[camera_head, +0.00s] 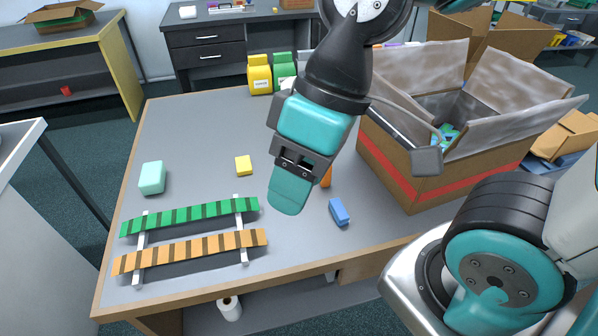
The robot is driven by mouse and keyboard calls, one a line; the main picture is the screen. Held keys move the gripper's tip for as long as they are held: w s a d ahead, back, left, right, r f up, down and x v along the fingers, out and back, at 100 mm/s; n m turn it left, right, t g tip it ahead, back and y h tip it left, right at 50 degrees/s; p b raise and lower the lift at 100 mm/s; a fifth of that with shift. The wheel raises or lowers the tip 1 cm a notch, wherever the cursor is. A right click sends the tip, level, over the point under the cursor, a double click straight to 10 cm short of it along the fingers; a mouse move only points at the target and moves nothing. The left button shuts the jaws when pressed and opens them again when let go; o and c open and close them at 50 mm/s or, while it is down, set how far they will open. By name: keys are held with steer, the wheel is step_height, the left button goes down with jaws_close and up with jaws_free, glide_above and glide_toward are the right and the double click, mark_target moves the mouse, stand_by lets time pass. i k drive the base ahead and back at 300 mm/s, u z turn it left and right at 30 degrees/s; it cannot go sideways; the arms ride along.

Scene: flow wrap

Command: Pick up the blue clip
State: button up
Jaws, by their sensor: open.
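The blue clip (339,212) lies on the grey table top (190,125), right of the middle and near the front edge. It is a small block-like piece. My gripper (289,192) hangs over the table, pointing down, to the left of the blue clip and apart from it. Its jaws are open with nothing seen between them, though one finger largely hides the other. My arm comes in from the top and covers part of the table behind.
An orange piece (327,175) stands partly hidden behind my gripper. Green (190,216) and orange (190,250) strips lie on white rails at left. A yellow block (243,165) and a mint block (152,178) are behind them. An open cardboard box (440,180) stands at right.

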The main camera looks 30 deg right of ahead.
mark_target(341, 216)
steer(key=k, duration=1)
steer(key=z, duration=1.45)
steer(key=i, duration=0.85)
steer(key=u, duration=2.05)
